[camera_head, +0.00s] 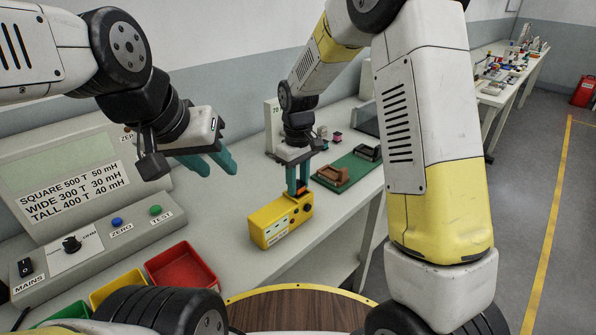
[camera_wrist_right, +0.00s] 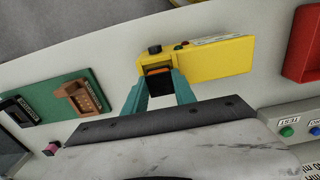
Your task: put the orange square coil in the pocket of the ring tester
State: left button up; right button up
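The ring tester appears to be the yellow box (camera_head: 268,229) on the light bench, also in the right wrist view (camera_wrist_right: 215,60). My right gripper (camera_head: 297,190) points down at its right end, its teal fingertips at the top of the box. My left gripper (camera_head: 214,167) is open and empty above the bench.
A grey meter (camera_head: 150,232) stands at the left, with red (camera_head: 190,258) and yellow (camera_head: 118,288) bins before it. Right of the yellow box is a green mat (camera_head: 359,166) with a brown holder (camera_head: 331,177) and a black holder (camera_head: 368,152).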

aim_at(298, 184)
jog(key=o, duration=0.4)
notch_tip(298, 184, up, 12)
jog(key=s+d+r+m+t+y, duration=0.2)
jog(key=s+d+r+m+t, duration=0.15)
jog(key=s+d+r, duration=0.5)
jog(key=shift+s+d+f+m+t, duration=0.15)
jog(key=shift+s+d+m+t, duration=0.55)
jog(key=shift+s, duration=1.4)
jog(key=shift+s+d+f+m+t, duration=0.2)
jog(key=shift+s+d+m, duration=0.9)
jog(key=shift+s, duration=1.05)
jog(key=shift+s+d+f+m+t, duration=0.15)
jog(key=shift+s+d+m+t, duration=0.65)
jog(key=shift+s, duration=1.3)
jog(key=shift+d+g, duration=0.25)
jog(key=shift+g, duration=0.1)
